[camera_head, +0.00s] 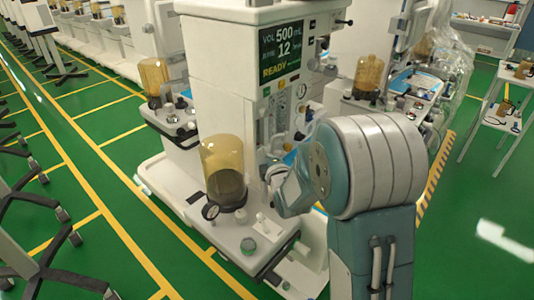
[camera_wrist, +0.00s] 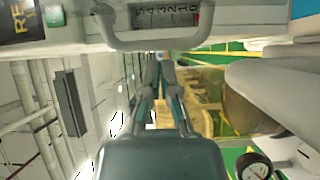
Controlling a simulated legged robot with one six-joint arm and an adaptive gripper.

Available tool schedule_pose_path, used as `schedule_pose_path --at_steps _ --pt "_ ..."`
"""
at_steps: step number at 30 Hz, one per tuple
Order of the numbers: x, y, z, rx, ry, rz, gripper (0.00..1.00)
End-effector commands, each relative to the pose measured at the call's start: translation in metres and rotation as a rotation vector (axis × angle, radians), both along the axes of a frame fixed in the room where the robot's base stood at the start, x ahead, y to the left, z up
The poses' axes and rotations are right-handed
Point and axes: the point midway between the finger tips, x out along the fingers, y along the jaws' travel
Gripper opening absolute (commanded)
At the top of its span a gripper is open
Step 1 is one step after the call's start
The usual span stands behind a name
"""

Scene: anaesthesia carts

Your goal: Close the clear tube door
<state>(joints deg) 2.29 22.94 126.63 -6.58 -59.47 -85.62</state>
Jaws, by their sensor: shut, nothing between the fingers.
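The anaesthesia machine (camera_head: 225,75) stands in the middle of the head view, with a narrow panel of tubes and dials (camera_head: 283,100) below its screen. In the wrist view a grey loop handle (camera_wrist: 158,41) crosses the top, in front of a window with a number scale (camera_wrist: 165,15). I cannot tell where the clear door's edges are or how far it stands open. My gripper (camera_wrist: 160,62) is shut and empty, its fingertips just below the handle in the picture. I cannot tell if they touch it. My arm hides most of the gripper in the head view.
More carts line the back left. Open green floor (camera_head: 470,240) lies to the right.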

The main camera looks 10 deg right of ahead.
Motion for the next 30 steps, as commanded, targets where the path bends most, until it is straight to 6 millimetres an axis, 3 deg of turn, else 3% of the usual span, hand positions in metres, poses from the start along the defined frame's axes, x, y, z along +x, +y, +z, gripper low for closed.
schedule_pose_path --at_steps 30 --pt "-0.004 -0.027 0.0 0.0 0.0 0.173 0.0"
